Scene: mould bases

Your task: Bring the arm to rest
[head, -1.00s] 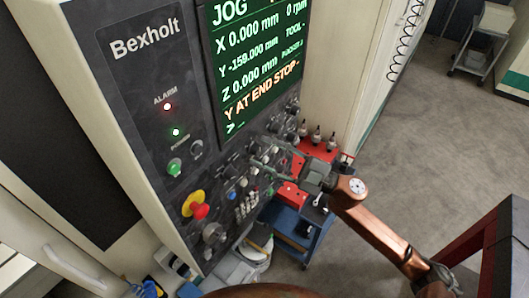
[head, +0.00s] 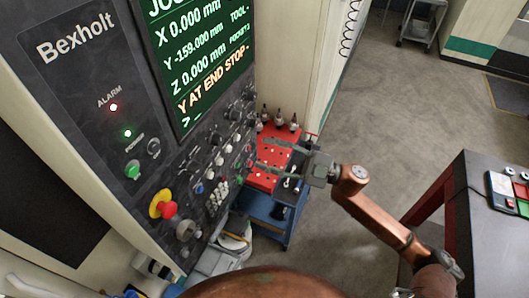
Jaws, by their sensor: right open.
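My right arm, copper-coloured, comes in from the lower right in the head view. Its grey gripper (head: 268,153) points left with its two fingers spread apart and nothing between them. The gripper shows in front of the red-topped tool cart (head: 262,178). Its fingertips point at the machine control panel (head: 190,150), and a small gap seems to show between them and the panel's right edge. My left gripper does not show.
A dark-topped red table (head: 480,180) stands at the right. Grey floor (head: 400,110) is open between.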

